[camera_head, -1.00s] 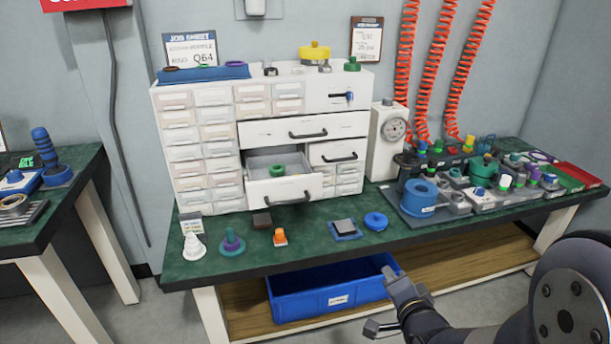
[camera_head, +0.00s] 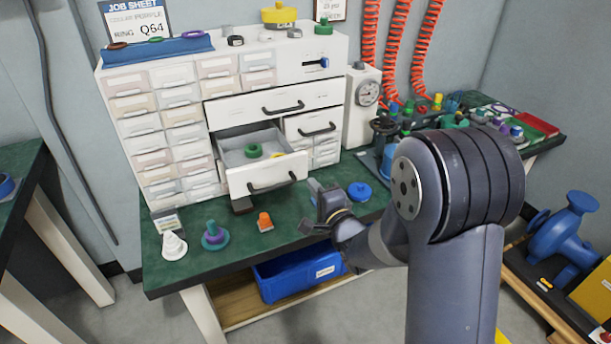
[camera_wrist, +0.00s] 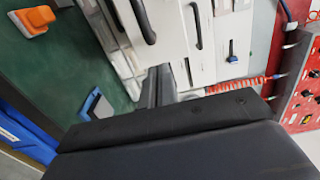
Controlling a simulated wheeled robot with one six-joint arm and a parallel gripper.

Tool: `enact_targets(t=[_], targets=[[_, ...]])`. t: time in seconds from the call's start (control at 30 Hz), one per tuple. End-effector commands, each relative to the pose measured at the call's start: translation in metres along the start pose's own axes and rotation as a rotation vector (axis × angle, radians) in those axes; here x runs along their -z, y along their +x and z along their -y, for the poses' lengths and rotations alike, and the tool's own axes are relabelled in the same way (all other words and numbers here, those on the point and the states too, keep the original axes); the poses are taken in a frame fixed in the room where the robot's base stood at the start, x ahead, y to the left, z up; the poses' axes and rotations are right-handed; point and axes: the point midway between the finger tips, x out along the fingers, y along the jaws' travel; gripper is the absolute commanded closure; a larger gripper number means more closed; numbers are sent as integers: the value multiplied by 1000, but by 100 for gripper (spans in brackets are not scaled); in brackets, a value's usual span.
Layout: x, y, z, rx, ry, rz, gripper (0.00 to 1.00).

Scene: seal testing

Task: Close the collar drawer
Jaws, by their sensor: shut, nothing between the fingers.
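The collar drawer (camera_head: 265,176) is pulled out at the lower middle of the white cabinet (camera_head: 155,122). Its front has a dark bar handle (camera_head: 271,187), and a green ring (camera_head: 253,150) lies inside. My gripper (camera_head: 320,193) is shut and empty. It is over the front part of the bench, right of the drawer front and apart from it in the picture. In the wrist view my gripper (camera_wrist: 165,85) points toward white drawer fronts with dark handles. I cannot tell for sure which handle there belongs to the collar drawer.
On the green bench (camera_head: 185,275) stand a white cone (camera_head: 174,246), a purple-green stacked piece (camera_head: 214,236) and an orange piece (camera_head: 264,221). A blue round part (camera_head: 359,191) is right of my gripper. A blue bin (camera_head: 300,273) sits below.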

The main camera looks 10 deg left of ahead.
Motion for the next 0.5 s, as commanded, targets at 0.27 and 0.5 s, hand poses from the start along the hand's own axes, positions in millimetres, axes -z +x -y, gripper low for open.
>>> enact_targets(t=[0.27, 0.5], targets=[[0, 41, 0, 0, -1, 0, 100], [0, 52, 0, -1, -1, 0, 100]])
